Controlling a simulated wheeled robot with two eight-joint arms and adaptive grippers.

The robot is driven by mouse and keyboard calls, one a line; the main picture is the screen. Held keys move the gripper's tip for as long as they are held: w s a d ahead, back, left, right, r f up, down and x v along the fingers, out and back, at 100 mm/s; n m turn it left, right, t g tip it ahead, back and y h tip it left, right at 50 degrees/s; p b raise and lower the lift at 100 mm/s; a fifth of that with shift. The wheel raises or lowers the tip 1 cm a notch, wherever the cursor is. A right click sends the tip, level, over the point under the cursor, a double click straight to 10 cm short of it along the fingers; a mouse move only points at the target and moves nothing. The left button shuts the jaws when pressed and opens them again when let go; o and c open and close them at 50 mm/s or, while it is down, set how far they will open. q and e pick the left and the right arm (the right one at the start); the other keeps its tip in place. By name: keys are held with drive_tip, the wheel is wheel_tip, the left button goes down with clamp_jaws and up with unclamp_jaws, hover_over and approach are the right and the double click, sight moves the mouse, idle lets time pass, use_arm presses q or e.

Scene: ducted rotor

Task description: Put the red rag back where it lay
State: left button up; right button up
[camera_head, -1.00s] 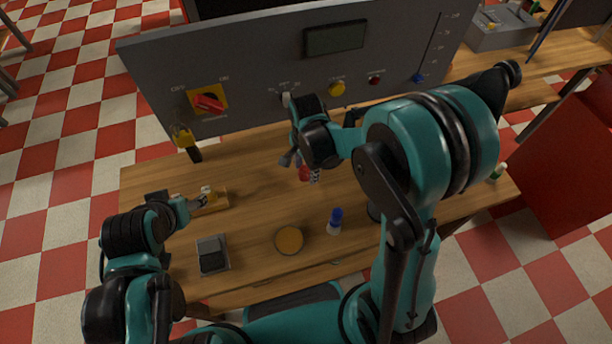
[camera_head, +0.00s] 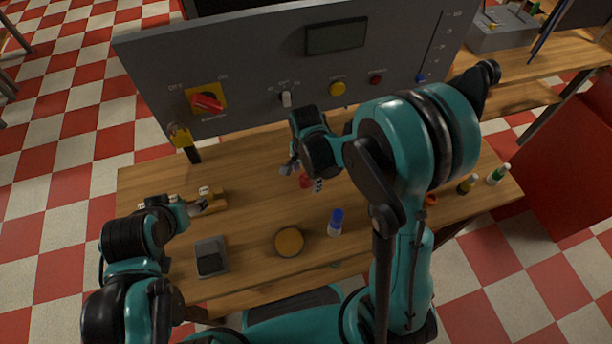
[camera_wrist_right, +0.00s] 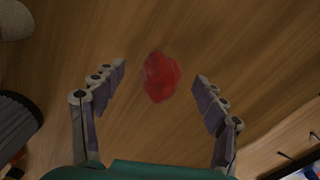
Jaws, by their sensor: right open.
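The red rag (camera_wrist_right: 161,77) lies crumpled on the wooden table in the right wrist view. In the head view only a small part of the rag (camera_head: 306,181) shows beside my right gripper (camera_head: 303,176). My right gripper (camera_wrist_right: 160,85) is open, its two fingers on either side of the rag with clear gaps. Whether the fingertips touch the table cannot be told. My left gripper (camera_head: 200,206) is at the left of the table, near a small yellow-brown block; its jaws are too small to judge.
A grey panel (camera_head: 255,70) with knobs and a red switch stands along the table's back. A blue-capped bottle (camera_head: 335,223), a round yellow-brown disc (camera_head: 289,242) and a grey box (camera_head: 211,257) stand at the front. Small bottles (camera_head: 497,175) stand at the right edge.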

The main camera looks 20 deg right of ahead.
wheel_tip(320, 180, up, 12)
drive_tip(key=p, duration=0.4)
drive_tip(key=s+d+r+n+t, duration=0.4)
drive_tip(key=s+r+n+t, duration=0.3)
drive_tip(key=n, duration=0.6)
drive_tip(key=s+r, duration=0.2)
drive_tip(key=s, duration=0.1)
drive_tip(key=shift+s+d+n, duration=0.15)
drive_tip(key=shift+d+n, duration=0.15)
drive_tip(key=shift+d, duration=0.05)
wheel_tip(320, 180, down, 5)
drive_tip(key=b, duration=0.5)
